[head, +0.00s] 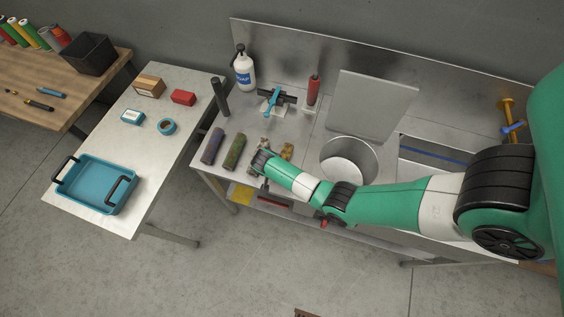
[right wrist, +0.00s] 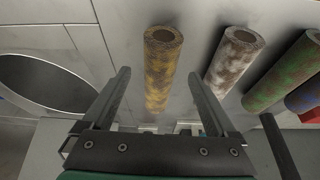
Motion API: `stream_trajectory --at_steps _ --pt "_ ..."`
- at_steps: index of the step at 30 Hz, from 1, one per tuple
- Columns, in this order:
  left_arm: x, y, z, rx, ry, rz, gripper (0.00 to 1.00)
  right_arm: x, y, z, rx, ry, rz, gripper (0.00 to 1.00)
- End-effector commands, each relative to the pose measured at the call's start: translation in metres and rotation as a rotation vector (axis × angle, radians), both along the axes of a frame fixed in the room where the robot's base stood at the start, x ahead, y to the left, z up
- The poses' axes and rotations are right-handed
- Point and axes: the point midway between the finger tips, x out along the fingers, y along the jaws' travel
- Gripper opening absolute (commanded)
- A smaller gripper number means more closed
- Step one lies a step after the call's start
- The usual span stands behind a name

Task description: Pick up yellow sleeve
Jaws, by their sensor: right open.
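The yellow sleeve (right wrist: 160,72), mottled yellow and brown, lies on the steel bench in the right wrist view. It shows in the head view (head: 287,150) as a small piece just beyond my right gripper, partly hidden by the arm. My right gripper (head: 258,163) is open. In the wrist view its two fingers (right wrist: 158,76) stand either side of the sleeve with a gap on each side. I cannot tell how far below the fingertips the sleeve lies. My left gripper is not in view.
A blue clamp (head: 273,100) and red-handled tool (head: 312,92) stand behind.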

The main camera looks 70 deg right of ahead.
Motion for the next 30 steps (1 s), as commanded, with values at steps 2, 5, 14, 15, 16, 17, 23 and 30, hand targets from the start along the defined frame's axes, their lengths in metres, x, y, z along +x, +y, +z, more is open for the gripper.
stream_trajectory --at_steps 2,5,14,15,16,17,23,30 --pt "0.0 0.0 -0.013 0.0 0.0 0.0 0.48 -0.001 -0.005 -0.018 0.0 0.001 -0.002 0.93" --pt "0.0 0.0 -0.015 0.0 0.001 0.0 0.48 -0.001 -0.009 -0.024 0.0 0.001 0.0 0.93" --pt "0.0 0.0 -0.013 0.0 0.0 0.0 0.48 -0.001 -0.009 -0.023 0.0 -0.001 0.0 0.78" --pt "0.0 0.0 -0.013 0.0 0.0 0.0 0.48 -0.001 -0.009 -0.023 0.0 -0.001 0.0 0.71" --pt "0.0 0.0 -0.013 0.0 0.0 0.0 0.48 -0.001 -0.009 -0.023 0.0 -0.001 0.0 0.66" --pt "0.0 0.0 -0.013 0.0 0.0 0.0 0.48 -0.001 -0.009 -0.023 0.0 -0.001 0.0 0.6" --pt "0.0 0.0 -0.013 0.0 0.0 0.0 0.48 -0.001 -0.009 -0.023 0.0 -0.001 0.0 0.24" --pt "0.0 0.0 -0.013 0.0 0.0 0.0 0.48 -0.001 -0.009 -0.023 0.0 -0.001 0.0 0.0"
